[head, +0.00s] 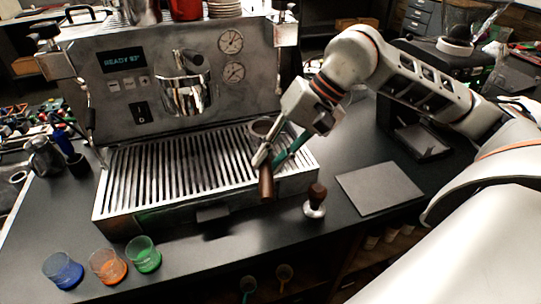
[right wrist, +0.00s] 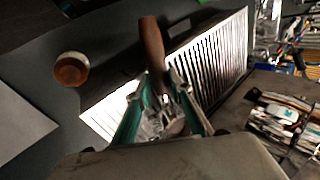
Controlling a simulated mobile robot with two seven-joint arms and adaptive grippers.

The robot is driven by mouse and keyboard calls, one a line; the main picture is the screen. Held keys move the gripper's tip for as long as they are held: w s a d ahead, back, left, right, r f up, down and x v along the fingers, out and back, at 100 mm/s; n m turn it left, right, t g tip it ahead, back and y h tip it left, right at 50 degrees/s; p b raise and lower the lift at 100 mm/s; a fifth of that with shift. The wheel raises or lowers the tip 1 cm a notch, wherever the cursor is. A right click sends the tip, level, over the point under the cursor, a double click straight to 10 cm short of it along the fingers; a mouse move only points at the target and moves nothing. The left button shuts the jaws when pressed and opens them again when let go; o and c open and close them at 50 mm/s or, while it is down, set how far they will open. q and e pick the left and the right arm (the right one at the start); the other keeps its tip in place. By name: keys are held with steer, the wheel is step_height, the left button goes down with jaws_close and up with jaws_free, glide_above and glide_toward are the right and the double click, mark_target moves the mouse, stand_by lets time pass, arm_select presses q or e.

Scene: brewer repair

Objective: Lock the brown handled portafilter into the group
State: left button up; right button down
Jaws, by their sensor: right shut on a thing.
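The brown handled portafilter (head: 265,184) is over the right end of the drip tray, its metal basket to the back and its brown handle toward the front edge. My right gripper (head: 272,160) is shut on it near where the handle meets the basket. In the right wrist view the brown handle (right wrist: 152,45) points up between the green-sided fingers (right wrist: 160,98). The chrome group (head: 183,85) is on the machine's front panel, left of and above the portafilter. My left gripper is not in view.
The slatted drip tray (head: 130,195) spans below the group. A tamper (head: 315,203) and grey mat (head: 378,188) are at right. Blue (head: 63,270), orange (head: 108,266) and green (head: 144,254) cups stand at front left. A metal pitcher (head: 44,157) is far left.

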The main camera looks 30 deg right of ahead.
steer(key=shift+r, duration=0.1)
stand_by(0.8)
steer(key=shift+f+b, duration=0.5)
steer(key=shift+f, duration=0.1)
steer(key=c, duration=1.7)
jaws_free()
steer(key=v, duration=1.2)
